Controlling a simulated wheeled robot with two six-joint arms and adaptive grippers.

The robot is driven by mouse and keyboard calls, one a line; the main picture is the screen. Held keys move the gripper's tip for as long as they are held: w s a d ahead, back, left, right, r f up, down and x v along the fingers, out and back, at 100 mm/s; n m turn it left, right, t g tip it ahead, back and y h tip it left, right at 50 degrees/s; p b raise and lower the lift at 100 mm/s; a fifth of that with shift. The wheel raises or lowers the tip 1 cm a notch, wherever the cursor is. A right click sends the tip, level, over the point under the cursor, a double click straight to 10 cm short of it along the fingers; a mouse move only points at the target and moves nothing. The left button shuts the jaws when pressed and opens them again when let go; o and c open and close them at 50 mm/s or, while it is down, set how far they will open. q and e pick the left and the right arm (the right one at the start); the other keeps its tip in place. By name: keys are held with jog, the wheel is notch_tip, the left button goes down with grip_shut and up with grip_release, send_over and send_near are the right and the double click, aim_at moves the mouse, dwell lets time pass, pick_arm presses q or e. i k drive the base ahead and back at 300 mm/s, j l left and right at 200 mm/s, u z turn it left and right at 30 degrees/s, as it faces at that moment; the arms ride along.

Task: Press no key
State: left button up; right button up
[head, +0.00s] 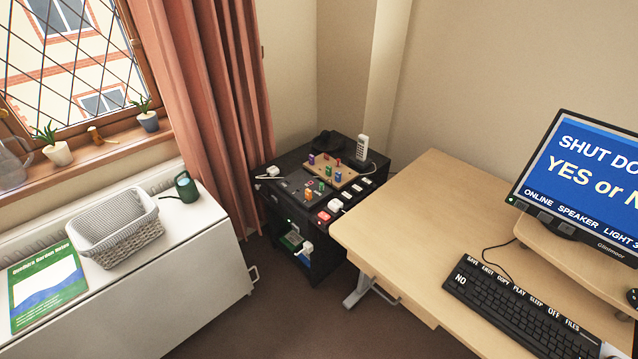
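A black keyboard (522,318) lies on the wooden desk (415,235) at the right, angled across its front part. A key marked NO (461,280) is at the keyboard's left end. Other labels, such as SAVE, COPY, PLAY, SLEEP, OFF and FILES, run along its far edge. A monitor (585,180) behind it has a blue screen reading "SHUT DO…" and "YES or N…", cut off by the picture's right edge. Neither of my grippers is in view.
The desk left of the keyboard is clear. The monitor stands on a wooden riser (535,238). A black cabinet (290,225) with a phone (361,148) and small coloured items stands beyond the desk. A white cabinet (190,265) at left holds a basket (115,228) and a watering can (186,187).

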aim_at(460, 279)
jog(key=z, duration=1.75)
